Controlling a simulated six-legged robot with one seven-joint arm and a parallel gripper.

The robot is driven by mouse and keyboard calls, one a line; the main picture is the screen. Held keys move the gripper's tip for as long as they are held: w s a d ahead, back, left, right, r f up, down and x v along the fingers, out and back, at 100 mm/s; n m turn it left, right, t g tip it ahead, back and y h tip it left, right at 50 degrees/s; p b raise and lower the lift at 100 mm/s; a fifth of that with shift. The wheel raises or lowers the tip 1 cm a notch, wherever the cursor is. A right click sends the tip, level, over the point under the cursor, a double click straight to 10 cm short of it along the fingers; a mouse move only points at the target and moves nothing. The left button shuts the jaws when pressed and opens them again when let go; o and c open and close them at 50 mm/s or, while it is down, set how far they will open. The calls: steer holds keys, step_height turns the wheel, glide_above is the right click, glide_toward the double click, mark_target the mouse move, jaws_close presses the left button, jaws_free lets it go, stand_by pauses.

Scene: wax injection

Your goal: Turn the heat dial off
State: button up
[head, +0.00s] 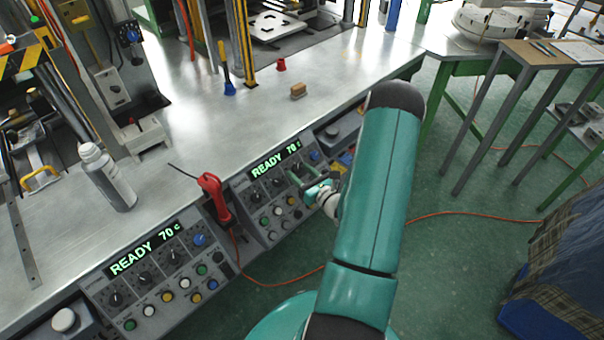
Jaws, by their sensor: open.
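Two control panels are set into the front of the metal bench. The nearer left panel (165,276) has a green READY 70 c display, a row of dark dials, a blue knob (200,240) and several coloured buttons. The farther panel (268,195) has a like display and dials. Which dial is the heat dial, I cannot read. My gripper (300,180) is open in front of the farther panel, close to its dials and below its display. It hides part of that panel. Whether a finger touches a dial, I cannot tell.
A red-handled tool (215,197) with a cord rests between the panels. An orange cord (440,215) crosses the green floor. A side table (535,55) stands right.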

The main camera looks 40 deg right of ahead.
steer(key=c, duration=1)
steer(key=shift+o, duration=0.2)
